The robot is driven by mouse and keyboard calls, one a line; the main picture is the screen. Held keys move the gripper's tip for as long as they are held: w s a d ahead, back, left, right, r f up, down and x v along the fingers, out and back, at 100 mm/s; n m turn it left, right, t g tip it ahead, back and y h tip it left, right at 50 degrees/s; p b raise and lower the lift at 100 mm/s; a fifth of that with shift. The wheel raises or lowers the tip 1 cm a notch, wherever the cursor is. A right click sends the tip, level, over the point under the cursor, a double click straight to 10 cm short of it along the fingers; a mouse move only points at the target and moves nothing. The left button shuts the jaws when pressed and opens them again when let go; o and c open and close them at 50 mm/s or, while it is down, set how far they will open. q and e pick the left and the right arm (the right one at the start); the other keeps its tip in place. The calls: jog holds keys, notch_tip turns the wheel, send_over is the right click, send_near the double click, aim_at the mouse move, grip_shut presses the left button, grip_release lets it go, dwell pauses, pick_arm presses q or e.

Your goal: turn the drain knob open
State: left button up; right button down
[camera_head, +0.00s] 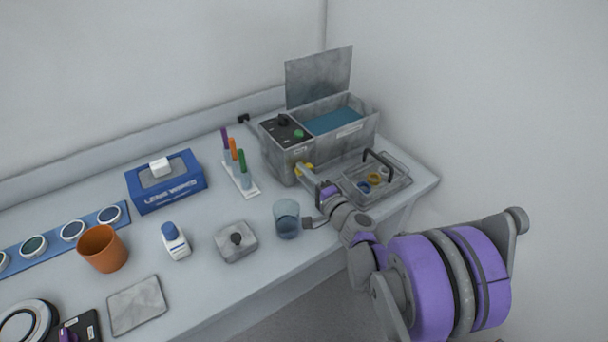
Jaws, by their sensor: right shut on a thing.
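A grey tank (279,162) with blue liquid (333,121) stands at the back right of the bench, its lid (319,77) raised. My left gripper is not in view.
A wire-handled basket (397,187) with small rings sits right of my right arm. A glass beaker (287,220) stands close to the arm's left side. A lidded grey block (235,243), white bottle (175,241), blue tissue box (167,184) and marker rack (241,181) are further left.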

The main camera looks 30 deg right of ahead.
jog(key=c, duration=0.8)
grip_release()
jog(key=shift+s, duration=0.1)
jog(key=s, duration=0.7)
jog(key=s+d, duration=0.1)
jog(key=s, duration=0.2)
jog(key=shift+s, duration=0.3)
